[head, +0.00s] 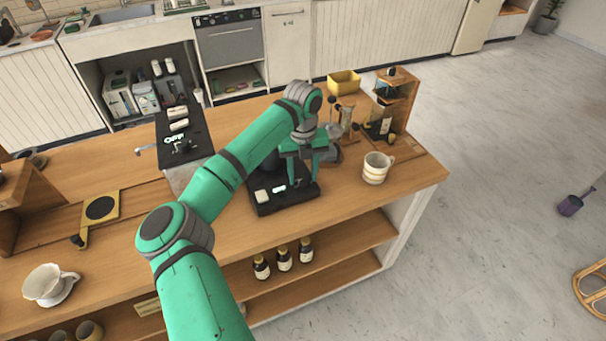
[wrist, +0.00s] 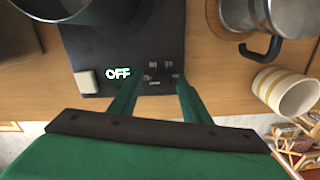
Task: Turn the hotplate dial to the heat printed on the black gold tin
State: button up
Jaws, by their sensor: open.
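The black hotplate (head: 290,207) sits on the wooden cart top, below my gripper (head: 302,183). In the wrist view, the hotplate (wrist: 163,32) has a pale square button and a lit display (wrist: 118,73) reading OFF. Small pale markings (wrist: 162,76) show on its front right part, between my fingers. The dial itself is too dark to make out there. My gripper (wrist: 157,94) is open, its fingers either side of these markings, with nothing visible held. A dark object with a pale label (head: 380,127) stands by the wooden rack; I cannot tell whether it is the tin, nor read its print.
A metal vessel (wrist: 65,8) stands over the hotplate's left part. A metal jug (wrist: 240,15) with a black handle and a striped mug (wrist: 288,92) are to the right. Small bottles (head: 284,261) are on the shelf below.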

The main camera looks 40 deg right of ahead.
jog(key=shift+s+d+f, duration=0.2)
jog(key=shift+s+d, duration=0.05)
jog(key=shift+d, duration=0.05)
jog(key=shift+w+a, duration=0.15)
jog(key=shift+a, duration=0.15)
jog(key=c, duration=1)
jog(key=shift+c, duration=0.2)
